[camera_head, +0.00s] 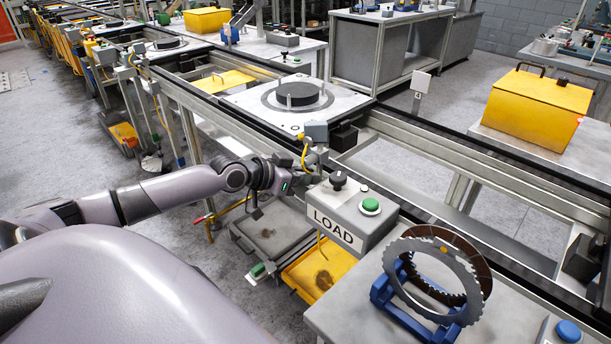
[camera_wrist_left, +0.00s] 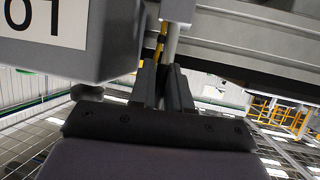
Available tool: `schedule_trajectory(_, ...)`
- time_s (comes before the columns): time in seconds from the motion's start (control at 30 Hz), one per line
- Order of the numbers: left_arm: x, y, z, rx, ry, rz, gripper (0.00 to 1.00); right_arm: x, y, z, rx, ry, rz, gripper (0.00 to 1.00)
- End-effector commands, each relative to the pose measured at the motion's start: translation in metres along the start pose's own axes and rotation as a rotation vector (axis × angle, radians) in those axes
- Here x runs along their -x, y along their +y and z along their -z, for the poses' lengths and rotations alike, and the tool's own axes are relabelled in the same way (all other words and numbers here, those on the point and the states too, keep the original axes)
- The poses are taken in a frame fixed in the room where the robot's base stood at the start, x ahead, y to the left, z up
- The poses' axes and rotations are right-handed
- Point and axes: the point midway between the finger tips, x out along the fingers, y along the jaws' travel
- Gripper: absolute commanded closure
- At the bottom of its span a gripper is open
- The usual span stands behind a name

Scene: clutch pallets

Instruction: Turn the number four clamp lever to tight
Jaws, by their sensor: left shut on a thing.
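My left gripper (camera_head: 311,179) is just left of the LOAD control box, beside the conveyor rail. In the left wrist view the two dark fingers (camera_wrist_left: 174,88) are close together on the lower end of a light grey rod (camera_wrist_left: 172,40), which looks like the clamp lever. A grey clamp block (camera_head: 316,131) sits above the gripper at the near corner of the pallet (camera_head: 246,102). The lever is mostly hidden in the head view, and its number cannot be read. My right gripper is out of view.
The LOAD box (camera_head: 334,229), with a black knob and green button, stands close beside the gripper. A toothed clutch ring (camera_head: 436,270) rests on a blue stand at the right front. A yellow tray (camera_head: 310,276) lies below. A yellow case (camera_head: 537,110) sits far right.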

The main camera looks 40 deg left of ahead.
Motion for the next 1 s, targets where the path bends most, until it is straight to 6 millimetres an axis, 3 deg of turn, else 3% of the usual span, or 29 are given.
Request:
schedule_trajectory(0.07, 0.0, 0.001, -0.001, 0.001, -0.001, -0.001, 1.0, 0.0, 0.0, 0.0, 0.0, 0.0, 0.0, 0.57)
schedule_trajectory(0.1, 0.0, 0.001, -0.001, 0.001, -0.001, -0.001, 0.76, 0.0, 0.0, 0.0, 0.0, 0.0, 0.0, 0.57)
schedule_trajectory(0.17, 0.0, 0.001, -0.001, 0.001, -0.001, -0.001, 0.62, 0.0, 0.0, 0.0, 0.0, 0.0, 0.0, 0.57)
schedule_trajectory(0.57, 0.004, -0.001, -0.001, -0.001, -0.002, 0.001, 0.62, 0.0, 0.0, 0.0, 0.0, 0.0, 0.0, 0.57)
schedule_trajectory(1.0, 0.043, 0.0, -0.002, -0.003, -0.005, 0.001, 0.62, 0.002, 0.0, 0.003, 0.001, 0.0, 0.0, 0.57)
